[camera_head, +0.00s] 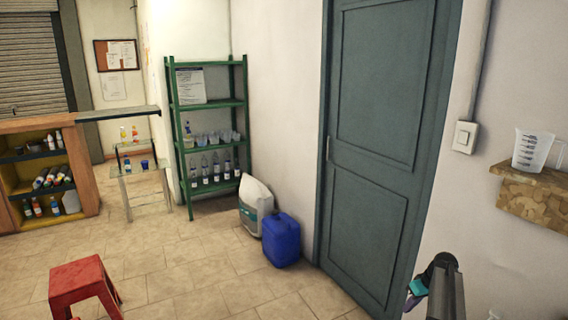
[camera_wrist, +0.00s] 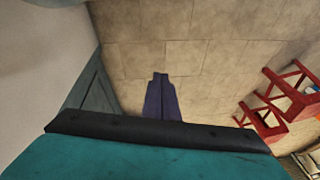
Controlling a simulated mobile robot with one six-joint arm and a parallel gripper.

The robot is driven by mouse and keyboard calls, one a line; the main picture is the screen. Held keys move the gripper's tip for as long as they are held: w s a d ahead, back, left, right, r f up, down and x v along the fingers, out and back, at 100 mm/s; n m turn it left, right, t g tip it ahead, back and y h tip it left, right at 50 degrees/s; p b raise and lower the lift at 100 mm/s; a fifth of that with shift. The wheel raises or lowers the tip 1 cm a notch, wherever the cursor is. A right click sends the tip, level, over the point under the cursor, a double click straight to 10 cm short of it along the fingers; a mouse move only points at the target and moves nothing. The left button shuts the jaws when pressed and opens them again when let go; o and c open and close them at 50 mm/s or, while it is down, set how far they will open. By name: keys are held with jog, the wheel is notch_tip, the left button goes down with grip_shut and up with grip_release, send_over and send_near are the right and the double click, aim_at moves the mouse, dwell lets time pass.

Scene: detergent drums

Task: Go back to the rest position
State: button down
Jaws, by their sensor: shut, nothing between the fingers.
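My gripper shows in the wrist view (camera_wrist: 160,77) as two dark fingers pressed together, pointing away over the tiled floor. Nothing is between the fingertips. In the camera_head view, part of my arm shows at the lower right edge, in front of the wall beside the door; the fingertips cannot be made out there.
A grey-green door (camera_head: 377,130) stands right of centre. A wooden shelf (camera_head: 535,200) with a measuring jug (camera_head: 532,151) is on the right wall. A blue drum (camera_head: 281,241), a white sack (camera_head: 254,206), a green rack (camera_head: 208,104) and a red stool (camera_head: 80,281) surround open floor.

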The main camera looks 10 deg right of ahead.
jog(key=s+a+f+n+g, duration=0.1)
jog(key=s+a+f, duration=0.1)
jog(key=a+f, duration=0.6)
jog(key=s+a+f+n+g+y, duration=0.1)
jog(key=a+f+g, duration=0.15)
jog(key=a, duration=0.85)
jog(key=s+a+f+n, duration=0.1)
jog(key=s+a+f, duration=0.1)
jog(key=a+f, duration=0.6)
jog(key=s+a+f+g+h, duration=0.15)
jog(key=s+a+f, duration=0.25)
jog(key=s+a, duration=0.5)
jog(key=s+a+f+g+y, duration=0.1)
jog(key=s+a+f+g, duration=0.15)
jog(key=s+a, duration=0.65)
jog(key=s+m+g+h, duration=0.1)
jog(key=s+m, duration=0.3)
jog(key=s, duration=0.8)
jog(key=shift+a+f+h, duration=0.25)
jog(key=shift+f+h, duration=0.1)
jog(key=shift+h, duration=0.4)
jog(key=shift+s, duration=0.1)
